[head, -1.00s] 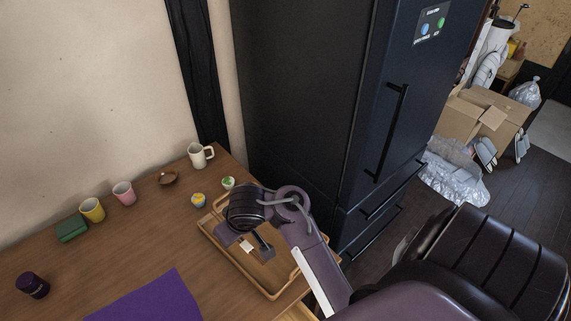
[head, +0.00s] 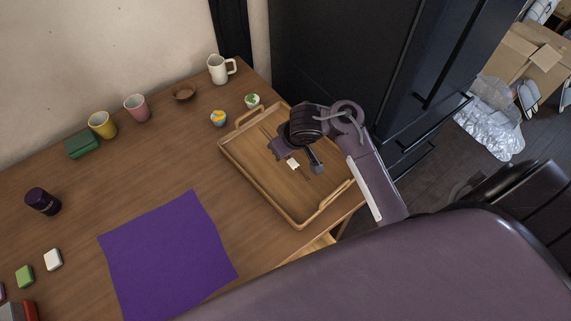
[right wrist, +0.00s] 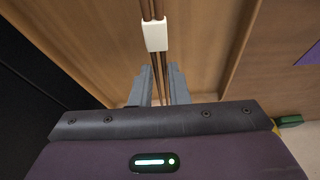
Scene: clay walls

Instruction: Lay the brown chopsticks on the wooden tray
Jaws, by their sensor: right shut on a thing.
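The wooden tray (head: 318,216) is a light-brown rectangle with raised rims and handles, at the right end of the table. My right gripper (head: 299,164) is over the tray, shut on the brown chopsticks (head: 267,132). In the right wrist view the thin brown chopsticks (right wrist: 157,66) run between the two grey fingers of the gripper (right wrist: 160,86), with a white band (right wrist: 155,35) around them. The tray floor (right wrist: 205,40) lies beneath them; I cannot tell whether they touch it. My arm hides part of the tray. My left gripper is not in view.
A purple mat (head: 167,255) lies left of the tray. A dark fridge (head: 330,70) rises behind and right. Other cups stand farther left.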

